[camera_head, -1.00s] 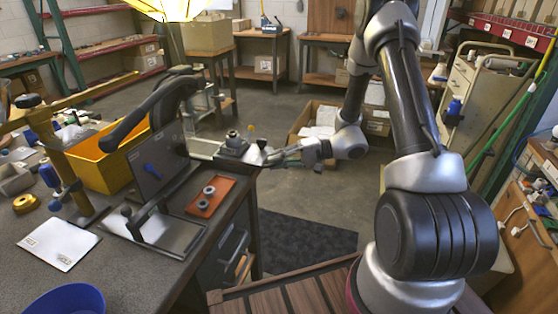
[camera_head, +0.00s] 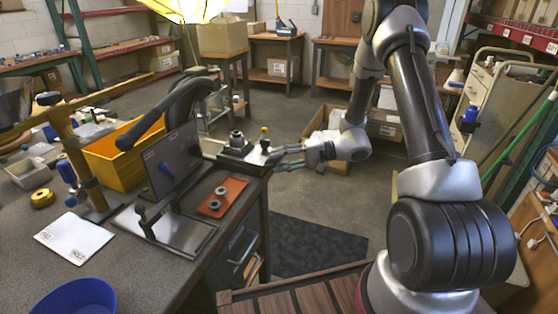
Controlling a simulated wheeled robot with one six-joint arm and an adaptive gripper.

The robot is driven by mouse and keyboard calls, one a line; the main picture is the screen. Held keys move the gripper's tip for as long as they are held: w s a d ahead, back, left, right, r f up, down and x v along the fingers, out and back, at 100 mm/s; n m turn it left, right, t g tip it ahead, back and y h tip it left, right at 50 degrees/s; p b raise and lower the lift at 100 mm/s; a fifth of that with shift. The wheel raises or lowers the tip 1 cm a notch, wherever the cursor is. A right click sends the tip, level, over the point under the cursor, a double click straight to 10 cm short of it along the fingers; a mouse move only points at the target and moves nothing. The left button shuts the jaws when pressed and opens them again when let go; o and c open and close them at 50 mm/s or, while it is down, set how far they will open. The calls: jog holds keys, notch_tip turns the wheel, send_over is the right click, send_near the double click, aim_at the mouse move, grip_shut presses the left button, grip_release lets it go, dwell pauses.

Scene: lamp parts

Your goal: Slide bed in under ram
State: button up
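A dark flat bed (camera_head: 232,158) sits at the far right corner of the workbench, with a round grey metal part (camera_head: 237,139) standing on it. A press-like fixture with a black curved lever (camera_head: 168,108) and an upright dark plate (camera_head: 166,160) stands to the left. I cannot clearly make out a ram.
An orange tray (camera_head: 233,204) with round parts lies near the bench's right edge. A yellow bin (camera_head: 112,166), a blue bowl (camera_head: 80,296) and a white card (camera_head: 74,238) are on the bench. An open cardboard box (camera_head: 318,128) stands on the floor behind my gripper.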

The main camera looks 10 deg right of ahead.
jog(key=v, duration=1.1)
jog(key=shift+d, duration=0.25)
